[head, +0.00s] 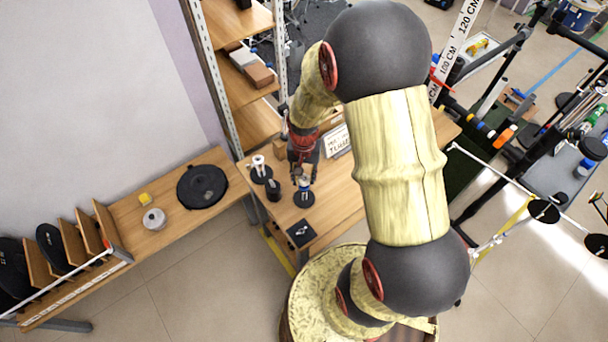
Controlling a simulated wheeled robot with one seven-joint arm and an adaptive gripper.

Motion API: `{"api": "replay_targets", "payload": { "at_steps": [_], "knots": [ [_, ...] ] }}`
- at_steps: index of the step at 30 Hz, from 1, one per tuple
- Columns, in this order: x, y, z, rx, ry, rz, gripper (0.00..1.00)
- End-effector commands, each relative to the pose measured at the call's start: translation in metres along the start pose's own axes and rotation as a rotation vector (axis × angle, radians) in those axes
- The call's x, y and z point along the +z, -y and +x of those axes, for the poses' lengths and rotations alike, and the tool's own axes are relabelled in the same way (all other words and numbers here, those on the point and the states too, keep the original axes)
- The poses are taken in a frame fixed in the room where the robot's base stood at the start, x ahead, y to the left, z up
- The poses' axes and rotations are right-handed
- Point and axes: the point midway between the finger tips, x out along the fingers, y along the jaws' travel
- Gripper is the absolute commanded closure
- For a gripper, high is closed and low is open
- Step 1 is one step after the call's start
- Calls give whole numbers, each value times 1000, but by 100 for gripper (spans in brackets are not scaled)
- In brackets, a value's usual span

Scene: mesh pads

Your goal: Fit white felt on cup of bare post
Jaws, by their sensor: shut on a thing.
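My gripper (303,179) points down over the wooden table, with its fingers closed at a small white piece (305,182) that looks like the white felt. Directly below is a short post with a blue band (304,190) on a round black base (304,200). The view is too small to tell whether the felt touches the cup or is just above it. Another post (258,164) with a white top stands to the left on its own black base. A dark cylinder (273,189) stands between the two posts.
A black square pad (301,233) lies at the table's near edge. A white sign (337,141) and cardboard boxes stand behind my gripper. Shelves (250,70) rise at the back left.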

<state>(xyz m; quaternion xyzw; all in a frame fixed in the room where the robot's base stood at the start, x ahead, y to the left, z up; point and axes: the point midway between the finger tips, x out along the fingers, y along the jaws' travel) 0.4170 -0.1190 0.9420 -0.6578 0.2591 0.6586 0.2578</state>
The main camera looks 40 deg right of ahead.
Motion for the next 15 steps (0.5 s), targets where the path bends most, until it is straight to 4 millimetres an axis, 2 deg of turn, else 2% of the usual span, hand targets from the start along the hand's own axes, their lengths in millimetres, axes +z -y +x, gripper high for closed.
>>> {"api": "replay_targets", "payload": {
  "at_steps": [4, 14, 15],
  "knots": [
    [0, 0, 7, 0, 0, 0, 78],
    [0, 0, 8, 0, -1, 0, 78],
    [0, 0, 8, 0, -1, 0, 70]
  ]
}}
